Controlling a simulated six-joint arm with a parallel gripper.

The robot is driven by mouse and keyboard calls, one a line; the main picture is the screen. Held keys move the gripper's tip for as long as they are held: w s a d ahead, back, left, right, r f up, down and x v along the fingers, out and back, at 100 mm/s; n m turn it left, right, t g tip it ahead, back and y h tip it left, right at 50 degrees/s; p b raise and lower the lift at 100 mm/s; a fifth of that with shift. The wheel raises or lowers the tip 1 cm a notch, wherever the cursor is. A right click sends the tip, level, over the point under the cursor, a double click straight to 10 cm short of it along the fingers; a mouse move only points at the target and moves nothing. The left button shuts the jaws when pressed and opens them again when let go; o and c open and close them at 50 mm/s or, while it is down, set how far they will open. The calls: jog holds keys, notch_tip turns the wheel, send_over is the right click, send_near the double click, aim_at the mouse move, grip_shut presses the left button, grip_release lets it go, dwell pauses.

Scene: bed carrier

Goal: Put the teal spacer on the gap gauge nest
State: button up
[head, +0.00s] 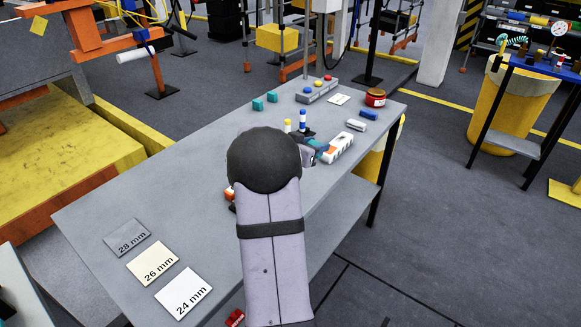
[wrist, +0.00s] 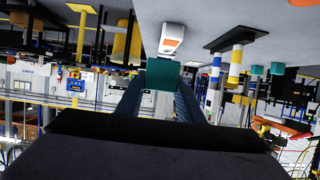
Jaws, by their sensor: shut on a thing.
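My gripper (head: 318,153) is over the grey table, mostly hidden behind my own arm in the head view. In the wrist view its two dark fingers (wrist: 161,88) are shut on a teal spacer (wrist: 163,73). Part of that teal piece shows in the head view (head: 322,148). A white block with orange marks (head: 341,148) lies just right of the gripper; it also shows beyond the spacer in the wrist view (wrist: 172,39). A dark base with blue-white and yellow-white posts (head: 303,121) stands behind the gripper. I cannot tell for sure which is the gap gauge nest.
Two other teal blocks (head: 257,104) (head: 271,97) stand at the table's back left. A grey button box (head: 316,91), red jar (head: 375,97), blue block (head: 368,115) and white piece (head: 356,125) are at the far end. Plates marked 28, 26 and 24 mm (head: 183,293) lie near.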

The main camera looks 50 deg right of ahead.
jog(key=w+a+r+n+t+y+p, duration=0.15)
jog(key=w+a+n+t, duration=0.3)
jog(key=w+a, duration=1.4)
jog(key=s+m+g+h, duration=0.2)
jog(key=s+m+g, duration=0.3)
jog(key=s, duration=0.5)
jog(key=shift+a+f+b, duration=0.15)
jog(key=shift+a+f, duration=0.05)
jog(key=shift+f, duration=2.3)
jog(key=shift+a+f+b, duration=0.15)
jog(key=shift+a+f, duration=0.05)
jog(key=shift+f, duration=2.3)
jog(key=shift+f+y, duration=0.15)
jog(key=shift+y, duration=0.1)
jog(key=o, duration=0.8)
